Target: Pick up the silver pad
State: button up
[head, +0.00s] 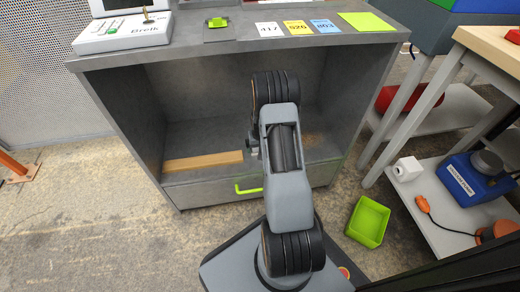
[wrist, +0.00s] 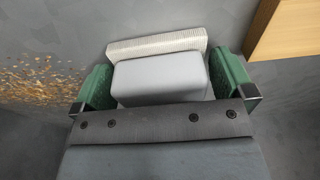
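A light silver-grey block with rounded edges (wrist: 160,80), which looks like the silver pad, lies between the fingers of my gripper (wrist: 162,85) in the wrist view. A pale ribbed strip (wrist: 155,45) lies along its far side; I cannot tell whether it is part of the pad. The green fingers stand wide apart, one beside each end of the block, very close to it. No clear grip shows. In the head view my gripper reaches into the open grey cabinet (head: 215,95), mostly hidden behind my arm, and the pad is not visible there.
A wooden board (head: 203,161) lies left of my gripper on the cabinet shelf. The cabinet top and side walls enclose the space. A drawer with a green handle (head: 247,190) is below. A green bin (head: 368,221) stands on the floor at right, near a cluttered rack.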

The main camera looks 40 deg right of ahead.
jog(key=c, duration=0.6)
jog(key=shift+r, duration=0.15)
jog(key=shift+c, duration=0.2)
jog(key=shift+r, duration=0.3)
notch_tip(320, 180, up, 2)
jog(key=shift+r+p, duration=0.1)
jog(key=shift+p, duration=0.65)
jog(key=s+a+r+p, duration=0.6)
jog(key=s+r, duration=0.4)
jog(key=s, duration=0.2)
jog(key=shift+s+a+p, duration=0.25)
jog(key=shift+p, duration=0.1)
